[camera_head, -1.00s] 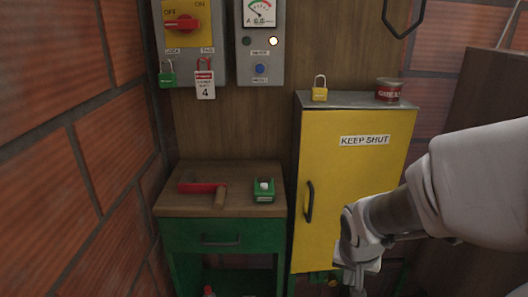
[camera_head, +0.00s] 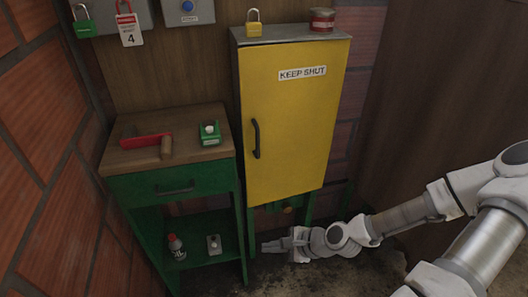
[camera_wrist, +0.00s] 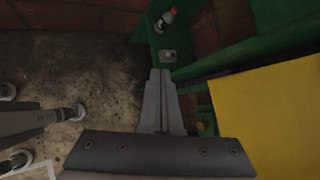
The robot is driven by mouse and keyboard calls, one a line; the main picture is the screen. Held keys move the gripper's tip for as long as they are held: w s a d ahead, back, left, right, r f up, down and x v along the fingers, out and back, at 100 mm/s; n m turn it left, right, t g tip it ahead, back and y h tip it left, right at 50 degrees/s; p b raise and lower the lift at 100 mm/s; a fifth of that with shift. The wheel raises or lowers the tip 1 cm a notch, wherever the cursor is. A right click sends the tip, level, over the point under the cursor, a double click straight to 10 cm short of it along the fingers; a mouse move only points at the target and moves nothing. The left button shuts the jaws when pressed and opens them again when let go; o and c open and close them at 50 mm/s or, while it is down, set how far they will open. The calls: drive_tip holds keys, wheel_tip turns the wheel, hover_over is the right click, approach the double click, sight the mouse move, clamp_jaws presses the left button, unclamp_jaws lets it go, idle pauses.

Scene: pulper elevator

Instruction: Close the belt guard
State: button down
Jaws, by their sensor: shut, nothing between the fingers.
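The belt guard is a yellow door (camera_head: 290,120) labelled KEEP SHUT, with a black vertical handle (camera_head: 256,139) on its left side. In the head view it looks flush with the front of its housing; I cannot tell whether a small gap is left. In the wrist view a yellow panel (camera_wrist: 270,115) fills the right side. My gripper (camera_head: 266,246) is low, below the door's lower left edge, near the green bench leg and apart from the handle. Its fingers (camera_wrist: 160,75) are together and empty in the wrist view.
A yellow padlock (camera_head: 253,23) and red tin (camera_head: 322,20) sit above the door.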

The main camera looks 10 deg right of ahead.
drive_tip(key=w+d+r+m+t+h, duration=0.1)
drive_tip(key=w+d+r+m+t, duration=0.3)
drive_tip(key=r+m+t, duration=0.25)
drive_tip(key=w+d+r+m+t+h, duration=0.1)
drive_tip(key=w+d+r+m+t, duration=0.35)
drive_tip(key=r+m, duration=0.3)
drive_tip(key=b, duration=0.7)
approach(259, 152)
drive_tip(key=w+a+r, duration=0.2)
drive_tip(key=w, duration=0.4)
drive_tip(key=shift+w+n, duration=0.3)
drive_tip(key=shift+a, duration=0.1)
drive_tip(key=p+x, duration=0.1)
drive_tip(key=x, duration=0.2)
drive_tip(key=shift+w+r, duration=0.1)
drive_tip(key=shift+r, duration=0.1)
